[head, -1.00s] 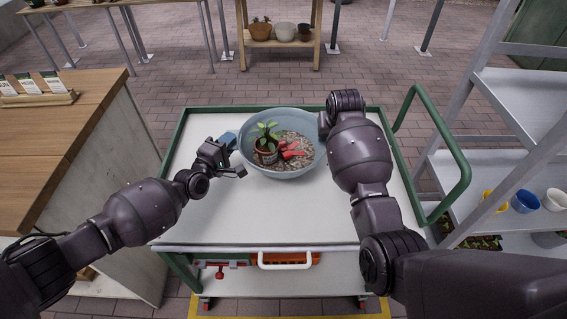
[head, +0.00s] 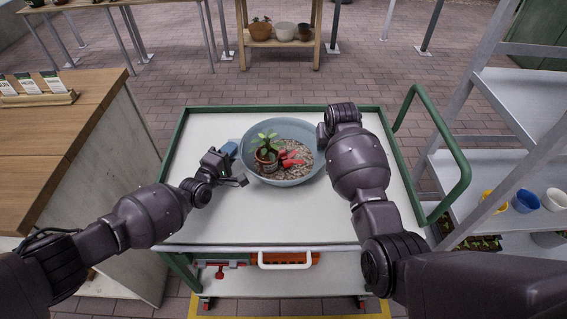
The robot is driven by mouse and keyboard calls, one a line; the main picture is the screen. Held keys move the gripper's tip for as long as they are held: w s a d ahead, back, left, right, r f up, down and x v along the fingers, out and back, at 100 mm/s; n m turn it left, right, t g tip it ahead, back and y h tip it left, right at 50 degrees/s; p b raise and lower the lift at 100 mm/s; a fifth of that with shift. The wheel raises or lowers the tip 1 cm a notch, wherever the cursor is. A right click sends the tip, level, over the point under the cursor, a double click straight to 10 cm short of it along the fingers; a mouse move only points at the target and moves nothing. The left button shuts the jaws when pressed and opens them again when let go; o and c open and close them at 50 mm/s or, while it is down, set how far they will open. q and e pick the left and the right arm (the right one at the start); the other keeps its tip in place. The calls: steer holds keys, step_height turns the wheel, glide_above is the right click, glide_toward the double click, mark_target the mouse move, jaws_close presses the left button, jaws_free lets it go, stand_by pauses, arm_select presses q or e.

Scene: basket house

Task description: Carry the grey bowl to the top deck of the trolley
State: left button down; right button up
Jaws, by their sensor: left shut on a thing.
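The grey bowl (head: 318,137) is over the middle of the trolley's white top deck (head: 270,215). I cannot tell whether its base touches the deck. It holds a potted plant (head: 266,153), a red thing (head: 290,160) and brown loose material. My left gripper (head: 230,163) is at the bowl's left side, shut on the bowl at a blue-grey lug. My right arm reaches to the bowl's right rim, but its wrist and forearm hide most of the right gripper (head: 322,135), so its fingers do not show.
A green rail (head: 462,175) rises at the trolley's right end. A grey shelf rack (head: 520,110) with small cups stands to the right. A wooden-topped counter (head: 60,130) stands close on the left. The deck's front part is clear.

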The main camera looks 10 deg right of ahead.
arm_select(q)
steer(key=c, duration=1.5)
jaws_free()
steer(key=shift+s+d, duration=0.15)
steer(key=shift+d, duration=0.4)
arm_select(e)
steer(key=o, duration=1.1)
steer(key=shift+a, duration=0.55)
arm_select(q)
steer(key=shift+o, duration=1)
arm_select(e)
steer(key=shift+o, duration=1.1)
arm_select(q)
steer(key=shift+o, duration=0.9)
arm_select(e)
steer(key=shift+o, duration=0.9)
arm_select(q)
steer(key=shift+a+f, duration=0.1)
steer(key=shift+a, duration=0.05)
arm_select(e)
steer(key=shift+d, duration=0.25)
arm_select(q)
steer(key=shift+a, duration=0.2)
arm_select(e)
steer(key=shift+d, duration=0.1)
arm_select(q)
steer(key=shift+a, duration=0.1)
